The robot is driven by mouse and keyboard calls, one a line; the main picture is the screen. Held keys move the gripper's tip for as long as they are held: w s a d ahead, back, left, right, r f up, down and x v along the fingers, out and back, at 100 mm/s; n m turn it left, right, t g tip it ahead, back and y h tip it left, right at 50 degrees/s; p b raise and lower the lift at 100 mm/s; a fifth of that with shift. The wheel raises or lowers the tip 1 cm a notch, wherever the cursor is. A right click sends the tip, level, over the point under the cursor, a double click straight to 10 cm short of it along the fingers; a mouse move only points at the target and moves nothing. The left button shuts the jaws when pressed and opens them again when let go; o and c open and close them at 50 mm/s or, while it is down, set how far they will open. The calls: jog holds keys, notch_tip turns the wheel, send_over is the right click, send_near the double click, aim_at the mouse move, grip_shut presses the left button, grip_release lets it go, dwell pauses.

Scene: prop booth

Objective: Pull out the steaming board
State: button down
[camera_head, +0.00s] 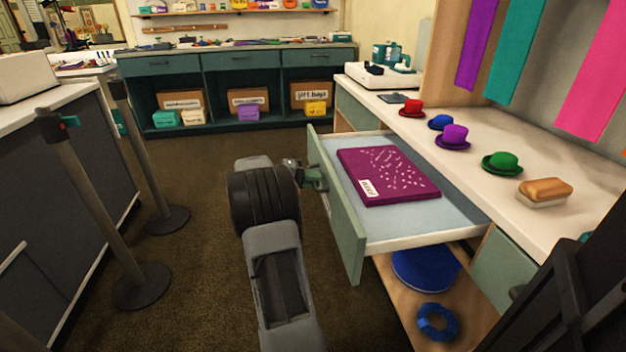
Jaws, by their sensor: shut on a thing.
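The steaming board (378,228) is a pull-out with a pale blue-grey top and a green front panel (341,222). It stands well out from under the white counter on the right. A flat purple box (388,176) with light marks and a white label lies on it. My gripper (317,178) is at the outer face of the green front panel, shut on its handle. The handle is mostly hidden by my gripper and arm.
Several small hats, such as a purple one (453,137), and a brush (545,191) lie on the white counter (500,165). A blue round thing (425,270) sits on the low shelf below. Barrier posts (88,205) stand left. Dark carpet between is clear.

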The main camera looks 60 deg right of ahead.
jog(key=c, duration=1.2)
grip_release()
jog(key=shift+o, duration=0.2)
jog(key=shift+w, duration=0.1)
jog(key=p+v, duration=0.4)
jog(key=v, duration=0.9)
jog(key=shift+w+a, duration=0.25)
jog(key=s+a+r+n+t+y+p, duration=0.3)
jog(key=s+a+r+t+p, duration=0.1)
jog(key=a+r+p, duration=0.5)
jog(key=s+a+r+n+t+y+p, duration=0.3)
jog(key=a+r+t+p, duration=0.3)
jog(key=a, duration=0.8)
jog(key=s+a+r+n+t+y+p, duration=0.3)
jog(key=a+r+p, duration=0.8)
jog(key=p, duration=0.5)
notch_tip(320, 180, up, 2)
jog(key=shift+s+a+r+n+t+y, duration=0.1)
jog(key=shift+s+a+n+t+y, duration=0.15)
jog(key=shift+s+t+y, duration=0.7)
